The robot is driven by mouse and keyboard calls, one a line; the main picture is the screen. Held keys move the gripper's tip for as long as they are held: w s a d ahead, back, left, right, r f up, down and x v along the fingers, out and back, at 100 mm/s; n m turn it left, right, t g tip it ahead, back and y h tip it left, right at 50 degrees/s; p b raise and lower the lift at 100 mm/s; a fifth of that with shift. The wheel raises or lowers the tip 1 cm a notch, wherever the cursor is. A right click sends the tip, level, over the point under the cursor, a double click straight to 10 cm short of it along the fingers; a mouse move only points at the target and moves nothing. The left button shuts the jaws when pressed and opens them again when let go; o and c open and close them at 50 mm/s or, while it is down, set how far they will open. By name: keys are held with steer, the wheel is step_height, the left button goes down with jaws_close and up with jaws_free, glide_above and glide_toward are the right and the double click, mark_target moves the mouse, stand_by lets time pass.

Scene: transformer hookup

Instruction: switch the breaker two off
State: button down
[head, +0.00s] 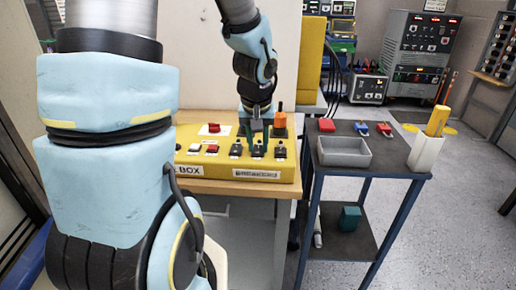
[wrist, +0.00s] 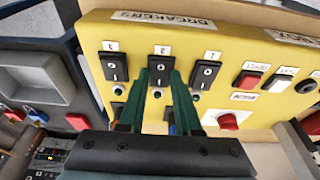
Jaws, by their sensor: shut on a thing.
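Breaker two (wrist: 160,64) is the middle of three black rocker switches, under label 2, marked O and I. Breaker three (wrist: 115,68) and breaker one (wrist: 205,72) are on either side, apart from my fingers. My gripper (wrist: 161,76) has its green fingertips at both sides of breaker two, shut on it. In the head view my gripper (head: 257,142) reaches down over the box's right part. I cannot tell which way breaker two is tipped.
A red switch (wrist: 248,79), a white switch (wrist: 279,83) and a red knob (wrist: 229,121) are on the same box. A dark cart (head: 388,158) with a grey tray (head: 343,152) stands at the right. An orange-topped object (head: 280,122) stands behind the box.

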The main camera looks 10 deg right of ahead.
mark_target(257, 160)
steer(key=c, duration=0.6)
jaws_free()
steer(key=v, duration=1)
steer(key=shift+r+p, duration=0.4)
steer(key=shift+r, duration=0.05)
steer(key=s+a+f, duration=0.2)
steer(key=a+f, duration=0.2)
steer(key=a, duration=0.2)
steer(key=s+a+f+n+g, duration=0.1)
steer(key=s+a+f, duration=0.1)
steer(key=a, duration=0.4)
steer(key=shift+s+f, duration=0.15)
steer(key=shift+f, duration=0.75)
